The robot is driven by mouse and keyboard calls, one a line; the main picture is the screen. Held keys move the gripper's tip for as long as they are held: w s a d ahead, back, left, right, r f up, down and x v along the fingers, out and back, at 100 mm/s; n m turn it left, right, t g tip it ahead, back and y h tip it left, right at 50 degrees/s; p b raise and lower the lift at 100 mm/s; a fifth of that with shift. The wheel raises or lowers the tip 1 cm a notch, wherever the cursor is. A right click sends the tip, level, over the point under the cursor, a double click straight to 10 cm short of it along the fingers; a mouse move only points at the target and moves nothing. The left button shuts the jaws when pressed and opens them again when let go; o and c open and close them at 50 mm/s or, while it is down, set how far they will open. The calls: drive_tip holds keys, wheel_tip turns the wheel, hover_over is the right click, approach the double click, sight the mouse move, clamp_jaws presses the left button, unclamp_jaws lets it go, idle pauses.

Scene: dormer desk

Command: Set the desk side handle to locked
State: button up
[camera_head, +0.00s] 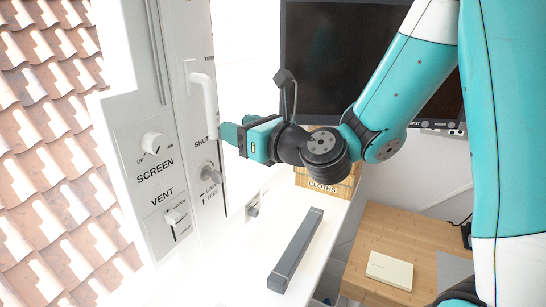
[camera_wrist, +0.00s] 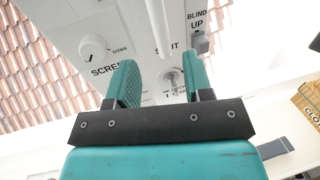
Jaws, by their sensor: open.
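A white lever handle (camera_head: 203,92) on the window frame hangs down toward the word SHUT. Its lower part also shows in the wrist view (camera_wrist: 158,18). Below it is a round metallic knob (camera_head: 207,171) beside the words LOCK and FREE; it also shows between my fingers in the wrist view (camera_wrist: 172,76). Its exact setting is too small to read. No label says which of these is the desk side handle. My gripper (camera_head: 233,132) is open and empty, just right of the lever's lower end; contact cannot be told. Its two teal fingers show in the wrist view (camera_wrist: 161,80).
The SCREEN dial (camera_head: 153,143) and VENT lever (camera_head: 174,218) sit left on the frame. A small grey fitting (camera_head: 252,209) is lower right. A dark bar (camera_head: 296,250) lies on the white ledge. A monitor (camera_head: 335,60) and CLOTHS box (camera_head: 325,185) stand behind my gripper.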

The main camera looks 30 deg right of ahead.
drive_tip(key=b+v, duration=0.8)
drive_tip(key=b, duration=0.2)
drive_tip(key=shift+s, duration=0.1)
idle(0.3)
drive_tip(key=s+a+f+n+g, duration=0.4)
drive_tip(key=f+n+g, duration=0.15)
drive_tip(key=n, duration=0.55)
drive_tip(key=s+a+f+n+g, duration=0.4)
drive_tip(key=f+n, duration=0.2)
drive_tip(key=n, duration=0.4)
drive_tip(key=s+f+n+g+h, duration=0.1)
drive_tip(key=s+f+n+g, duration=0.2)
drive_tip(key=n, duration=0.5)
drive_tip(key=s+d+f+n+g+h, duration=0.1)
drive_tip(key=s+f+n+g+h, duration=0.1)
drive_tip(key=s+n, duration=0.4)
drive_tip(key=f+n+g, duration=0.1)
drive_tip(key=n+g, duration=0.1)
drive_tip(key=n, duration=0.1)
drive_tip(key=shift+s+d+n, duration=0.25)
drive_tip(key=shift+n, duration=0.05)
